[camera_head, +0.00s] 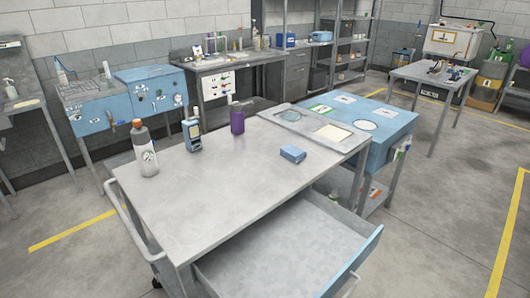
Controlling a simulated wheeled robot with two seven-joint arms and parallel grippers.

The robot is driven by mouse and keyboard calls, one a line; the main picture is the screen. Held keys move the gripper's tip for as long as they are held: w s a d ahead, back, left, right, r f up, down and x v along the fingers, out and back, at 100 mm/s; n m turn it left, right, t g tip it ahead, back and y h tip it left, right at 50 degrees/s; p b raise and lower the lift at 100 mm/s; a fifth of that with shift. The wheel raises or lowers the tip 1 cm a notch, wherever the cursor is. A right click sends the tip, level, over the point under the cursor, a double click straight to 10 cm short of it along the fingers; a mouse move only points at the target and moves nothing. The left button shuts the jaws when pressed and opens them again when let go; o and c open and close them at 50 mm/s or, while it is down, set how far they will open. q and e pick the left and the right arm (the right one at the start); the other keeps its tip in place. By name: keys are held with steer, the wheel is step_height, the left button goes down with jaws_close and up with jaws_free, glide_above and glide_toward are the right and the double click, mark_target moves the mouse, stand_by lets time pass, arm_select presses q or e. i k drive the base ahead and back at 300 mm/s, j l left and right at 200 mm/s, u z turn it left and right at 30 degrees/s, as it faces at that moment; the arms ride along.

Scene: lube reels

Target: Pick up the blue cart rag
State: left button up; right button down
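The blue cart rag appears to be the small folded blue block (292,153) lying on the grey cart top (220,195), right of the middle. Nothing covers it and nothing touches it from above. Neither of my grippers shows in the head view.
A grey bottle with an orange-brown cap (145,150), a blue-grey handheld device (192,134) and a purple container (237,121) stand on the cart. A tray (318,129) lies at its far right. An open empty drawer (285,255) juts out in front. The cart's near middle is clear.

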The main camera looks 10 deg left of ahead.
mark_target(290, 152)
steer(key=i+l+u, duration=0.15)
steer(key=l, duration=0.15)
steer(key=i+l+u, duration=0.15)
steer(key=l, duration=0.2)
steer(key=i+l+u, duration=0.15)
steer(key=l, duration=0.2)
steer(key=i+l+u, duration=0.15)
steer(key=l, duration=0.2)
steer(key=l+u, duration=0.15)
steer(key=l, duration=0.2)
steer(key=i, duration=0.05)
